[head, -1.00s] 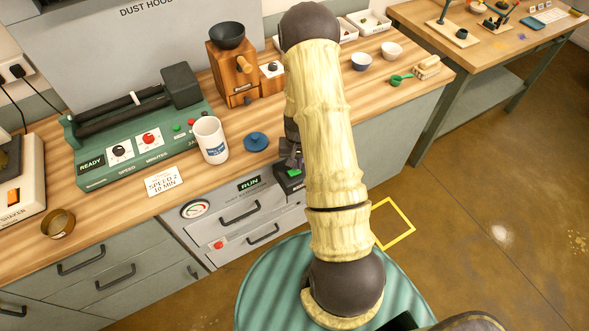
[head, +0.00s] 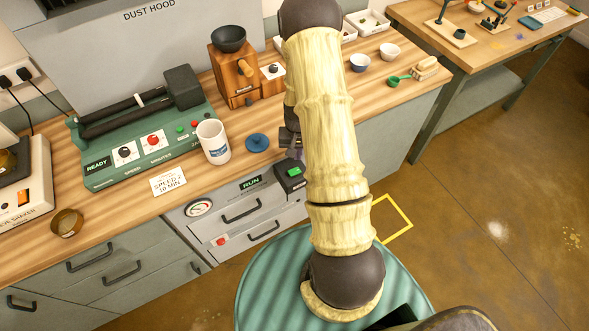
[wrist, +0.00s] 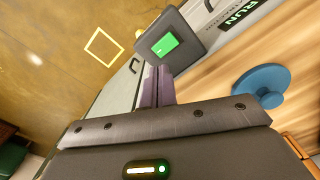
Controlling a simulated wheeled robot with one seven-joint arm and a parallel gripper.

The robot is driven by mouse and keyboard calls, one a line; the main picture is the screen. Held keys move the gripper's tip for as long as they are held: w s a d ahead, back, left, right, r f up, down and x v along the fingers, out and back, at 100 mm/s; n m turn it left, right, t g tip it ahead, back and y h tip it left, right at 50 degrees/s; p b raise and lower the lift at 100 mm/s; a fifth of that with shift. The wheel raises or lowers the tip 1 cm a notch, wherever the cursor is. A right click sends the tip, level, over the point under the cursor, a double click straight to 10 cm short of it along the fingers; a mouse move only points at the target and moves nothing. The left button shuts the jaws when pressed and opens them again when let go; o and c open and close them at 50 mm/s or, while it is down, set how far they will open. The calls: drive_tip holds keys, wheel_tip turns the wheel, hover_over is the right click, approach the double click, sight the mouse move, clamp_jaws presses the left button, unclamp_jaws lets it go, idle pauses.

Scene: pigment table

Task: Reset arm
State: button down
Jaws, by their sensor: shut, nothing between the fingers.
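My gripper (wrist: 160,85) shows in the wrist view as a wide dark body with narrow purple-grey fingers, shut and empty. In the head view my gripper (head: 297,149) is mostly hidden behind my pale, padded arm, above the wooden counter's front edge. The green-button box (head: 291,175) sticks out just below it, beside the RUN label (head: 250,182). I cannot tell the exact gap between fingers and box.
A blue lid-like disc (head: 257,142) and a white mug (head: 213,141) stand left of my gripper. A wooden grinder (head: 235,75) is behind them. Bowls (head: 360,63) and a green scoop (head: 398,79) lie to the right. The floor is open at right.

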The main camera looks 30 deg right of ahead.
idle(0.4)
drive_tip(key=s+a+r+n+t, duration=0.1)
drive_tip(key=s+a+r+n, duration=0.1)
drive_tip(key=s+a+r, duration=0.2)
drive_tip(key=s+a+r+n, duration=0.1)
drive_tip(key=s+a+r, duration=0.3)
drive_tip(key=r, duration=0.7)
drive_tip(key=s+a+r+n+t, duration=0.1)
drive_tip(key=s+a+r, duration=0.3)
drive_tip(key=r, duration=0.4)
drive_tip(key=shift+s+a+r+n+t, duration=0.2)
drive_tip(key=shift+s+a+n+t, duration=0.1)
drive_tip(key=shift+a+n, duration=0.5)
